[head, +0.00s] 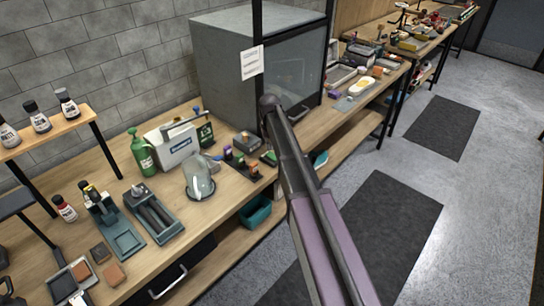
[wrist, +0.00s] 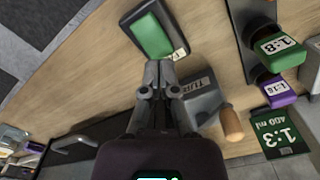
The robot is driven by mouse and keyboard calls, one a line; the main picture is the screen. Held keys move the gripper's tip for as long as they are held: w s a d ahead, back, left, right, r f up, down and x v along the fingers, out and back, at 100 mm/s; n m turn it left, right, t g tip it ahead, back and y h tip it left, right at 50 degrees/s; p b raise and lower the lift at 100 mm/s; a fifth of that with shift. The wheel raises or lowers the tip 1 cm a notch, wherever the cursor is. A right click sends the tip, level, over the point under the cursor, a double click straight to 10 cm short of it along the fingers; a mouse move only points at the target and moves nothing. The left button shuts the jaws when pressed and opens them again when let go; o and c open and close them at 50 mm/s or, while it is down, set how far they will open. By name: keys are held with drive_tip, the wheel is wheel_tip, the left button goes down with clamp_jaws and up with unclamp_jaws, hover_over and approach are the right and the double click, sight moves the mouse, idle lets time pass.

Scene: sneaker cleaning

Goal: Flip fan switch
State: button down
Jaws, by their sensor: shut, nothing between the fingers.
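In the wrist view, a green rocker (wrist: 152,36) sits in a dark rectangular housing on the wooden bench. I take it to be the fan switch; the small label (wrist: 179,54) beside it is too small to read. It also shows in the head view as a small green-topped block (head: 269,157) left of my arm. My gripper (wrist: 160,66) is shut and empty. Its fingertips overlap the rocker's near end in the wrist view; I cannot tell whether they touch. In the head view, my arm hides the gripper.
A grey box with an orange knob (wrist: 231,124) stands close right of my fingers. A large grey cabinet with a glass front (head: 222,75) is behind.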

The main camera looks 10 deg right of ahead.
sight(270, 154)
drive_tip(key=shift+f+b, duration=1.5)
idle(1.5)
drive_tip(key=shift+r, duration=0.1)
drive_tip(key=shift+r+p, duration=3.45)
drive_tip(key=shift+p, duration=0.1)
drive_tip(key=s+m, duration=0.1)
drive_tip(key=s, duration=2.8)
drive_tip(key=shift+w+a, duration=0.1)
